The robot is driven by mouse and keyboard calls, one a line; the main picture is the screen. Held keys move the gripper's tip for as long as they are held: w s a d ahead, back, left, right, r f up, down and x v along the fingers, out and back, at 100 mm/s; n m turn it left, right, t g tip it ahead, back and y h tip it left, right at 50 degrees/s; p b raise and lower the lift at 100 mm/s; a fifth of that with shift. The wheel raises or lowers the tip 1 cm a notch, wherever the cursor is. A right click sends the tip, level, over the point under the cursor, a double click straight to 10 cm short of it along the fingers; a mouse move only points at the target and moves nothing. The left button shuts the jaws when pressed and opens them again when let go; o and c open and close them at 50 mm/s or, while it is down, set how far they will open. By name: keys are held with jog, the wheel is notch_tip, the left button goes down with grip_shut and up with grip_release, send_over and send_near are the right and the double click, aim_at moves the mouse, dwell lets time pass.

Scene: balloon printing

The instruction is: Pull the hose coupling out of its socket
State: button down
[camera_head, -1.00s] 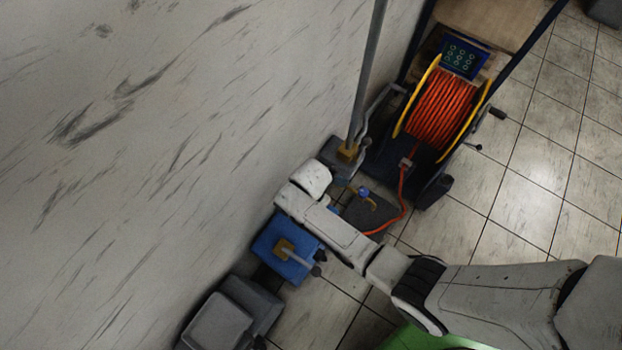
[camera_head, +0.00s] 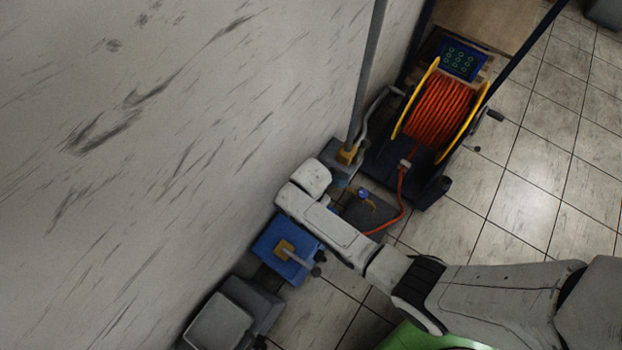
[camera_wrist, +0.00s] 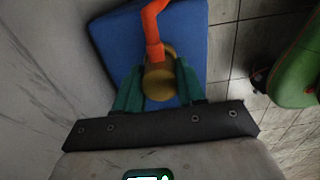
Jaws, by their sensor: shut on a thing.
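In the wrist view, the brass-coloured hose coupling (camera_wrist: 160,86) sits between the two green fingers of my gripper (camera_wrist: 157,78), which is shut on it. An orange hose (camera_wrist: 153,22) rises from the coupling. A blue block (camera_wrist: 190,30) lies behind the coupling. Whether the coupling is still seated in its socket cannot be seen. In the head view, my arm hides the gripper and the coupling. The orange hose (camera_head: 402,190) runs there from the reel and passes behind my arm.
The hose reel (camera_head: 437,108) with yellow rims stands at upper right. A blue box (camera_head: 272,240) with a lever and a grey bin (camera_head: 218,322) stand along the wall at lower left. A grey pole (camera_head: 366,80) rises by the wall.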

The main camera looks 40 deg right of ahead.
jog(key=shift+r+p, duration=2.15)
jog(key=shift+r, duration=0.1)
